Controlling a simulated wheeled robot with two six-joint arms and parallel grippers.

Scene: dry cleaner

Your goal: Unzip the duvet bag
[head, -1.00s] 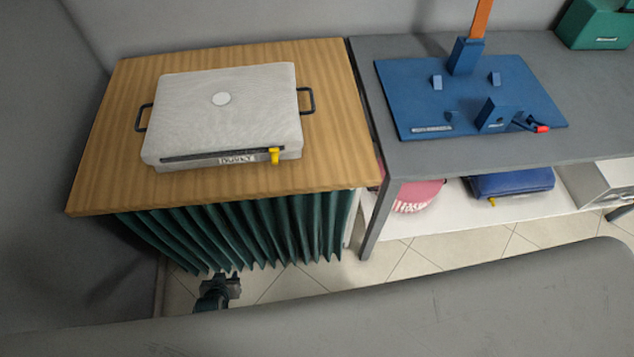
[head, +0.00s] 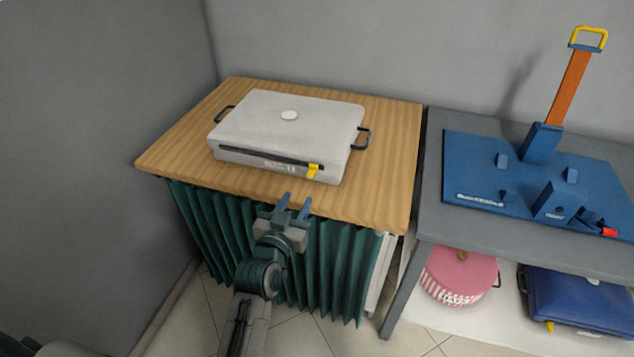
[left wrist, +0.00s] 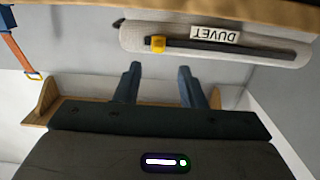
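The duvet bag (head: 285,131) is a pale grey, flat box-shaped bag lying on the wooden table. It has a white round spot on top and dark handles at both sides. A dark zip runs along its front face above a label, which reads DUVET in the left wrist view (left wrist: 215,35). The yellow zip pull (head: 313,171) is at the right end of the zip in the head view; it also shows in the left wrist view (left wrist: 158,43). My left gripper (head: 293,206) is open and empty, in front of the table edge, apart from the bag. My right gripper is out of view.
The wooden table (head: 185,135) has a green pleated curtain (head: 335,262) below. A grey table (head: 432,215) on the right carries a blue board (head: 480,165) with an orange upright strap. A pink round bag (head: 458,270) and a blue bag (head: 578,305) lie on its shelf.

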